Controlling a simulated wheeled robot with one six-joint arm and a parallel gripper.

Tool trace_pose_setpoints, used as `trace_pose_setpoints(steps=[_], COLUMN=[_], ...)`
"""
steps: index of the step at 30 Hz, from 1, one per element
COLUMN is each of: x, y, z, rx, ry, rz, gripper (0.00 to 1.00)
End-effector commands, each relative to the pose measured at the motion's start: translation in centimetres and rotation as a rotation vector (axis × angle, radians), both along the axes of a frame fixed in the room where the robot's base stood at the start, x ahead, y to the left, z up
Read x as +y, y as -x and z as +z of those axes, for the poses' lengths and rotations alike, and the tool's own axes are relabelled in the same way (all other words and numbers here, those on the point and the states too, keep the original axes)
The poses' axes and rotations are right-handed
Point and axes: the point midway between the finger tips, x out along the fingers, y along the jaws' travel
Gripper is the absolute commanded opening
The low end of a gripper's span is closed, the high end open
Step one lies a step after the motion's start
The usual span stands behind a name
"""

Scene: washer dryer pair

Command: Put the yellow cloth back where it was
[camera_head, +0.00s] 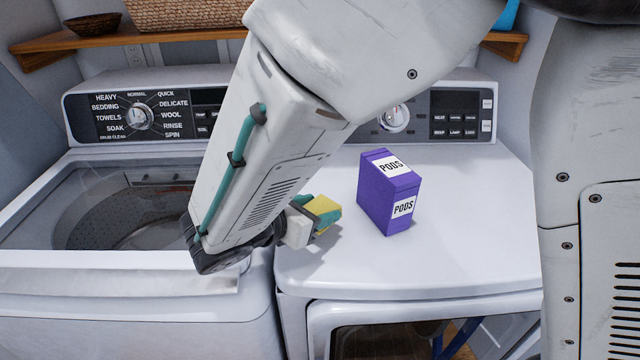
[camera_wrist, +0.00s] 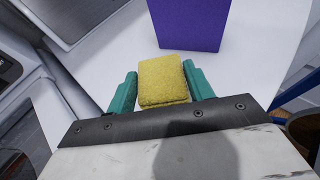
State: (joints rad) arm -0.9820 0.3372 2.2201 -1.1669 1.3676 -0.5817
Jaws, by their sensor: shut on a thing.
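The yellow cloth (camera_wrist: 162,80) is a small folded block between the two teal fingers of my gripper (camera_wrist: 163,88) in the wrist view. In the head view the cloth (camera_head: 322,205) shows at the end of my gripper (camera_head: 318,212), over the left part of the dryer's white top (camera_head: 450,250). My gripper is shut on the cloth. I cannot tell whether the cloth touches the dryer top. My arm hides part of the gripper in the head view.
A purple PODS box (camera_head: 389,192) stands upright on the dryer top, right of my gripper; it also shows in the wrist view (camera_wrist: 190,22). The washer (camera_head: 130,285) is at left, its tub visible. A wooden shelf (camera_head: 130,38) holds a dark bowl (camera_head: 93,24) and wicker basket (camera_head: 185,14).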

Motion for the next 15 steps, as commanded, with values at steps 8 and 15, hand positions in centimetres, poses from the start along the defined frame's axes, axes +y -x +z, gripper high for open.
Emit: trace_pose_setpoints(steps=[8, 15], x=[-0.1, -0.1], y=[0.0, 0.0], z=[-3.3, -3.4], rx=[0.003, 0.0], ry=[0.003, 0.0], rz=[-0.002, -0.001], gripper=[0.26, 0.26])
